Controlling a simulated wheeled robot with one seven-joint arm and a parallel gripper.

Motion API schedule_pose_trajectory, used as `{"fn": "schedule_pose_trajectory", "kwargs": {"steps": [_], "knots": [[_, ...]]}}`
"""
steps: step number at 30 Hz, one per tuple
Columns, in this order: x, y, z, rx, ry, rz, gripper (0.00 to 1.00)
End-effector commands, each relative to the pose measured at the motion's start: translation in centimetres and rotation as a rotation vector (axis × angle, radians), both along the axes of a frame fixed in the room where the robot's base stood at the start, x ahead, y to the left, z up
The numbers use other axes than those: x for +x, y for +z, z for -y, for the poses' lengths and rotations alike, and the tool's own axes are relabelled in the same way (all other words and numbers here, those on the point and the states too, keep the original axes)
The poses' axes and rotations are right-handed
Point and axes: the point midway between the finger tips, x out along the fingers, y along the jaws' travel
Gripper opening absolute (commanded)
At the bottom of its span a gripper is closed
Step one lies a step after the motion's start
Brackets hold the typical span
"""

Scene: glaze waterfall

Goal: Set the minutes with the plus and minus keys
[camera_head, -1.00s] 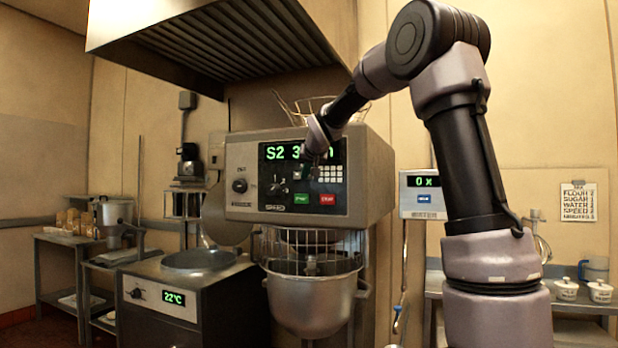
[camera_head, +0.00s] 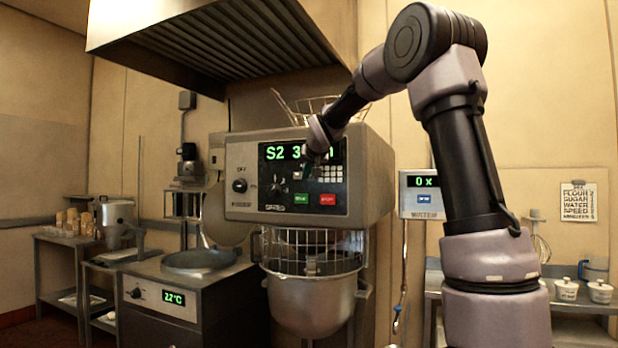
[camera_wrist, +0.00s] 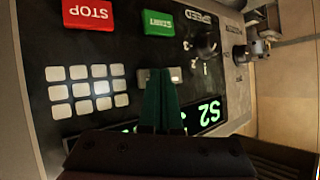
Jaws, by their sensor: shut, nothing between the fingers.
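The mixer's dark control panel (camera_head: 275,185) faces me in the head view. Its green display (camera_head: 283,152) reads "S2 3", with the rest partly hidden behind my gripper (camera_head: 317,158). In the wrist view the panel appears upside down, with the display (camera_wrist: 208,113) partly covered. My gripper (camera_wrist: 160,72) is shut, its two teal fingers together and empty. The tips are right beside a pale key (camera_wrist: 175,75), partly hidden by them. I cannot tell whether they touch it, and its label is not readable.
A pale keypad (camera_wrist: 88,91) lies left of the fingertips in the wrist view. The green START key (camera_wrist: 158,23) and red STOP key (camera_wrist: 87,14) are beyond the tips. A dark knob (camera_wrist: 205,44) stands out from the panel. The wire-guarded bowl (camera_head: 310,303) hangs below.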

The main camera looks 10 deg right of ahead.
Motion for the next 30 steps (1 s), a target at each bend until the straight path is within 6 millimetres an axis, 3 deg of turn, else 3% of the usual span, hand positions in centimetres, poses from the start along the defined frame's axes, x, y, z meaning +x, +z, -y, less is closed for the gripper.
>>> {"fn": "schedule_pose_trajectory", "kwargs": {"steps": [30], "knots": [[0.83, -0.01, 0.58, -0.001, 0.000, 0.000, 0.00]]}}
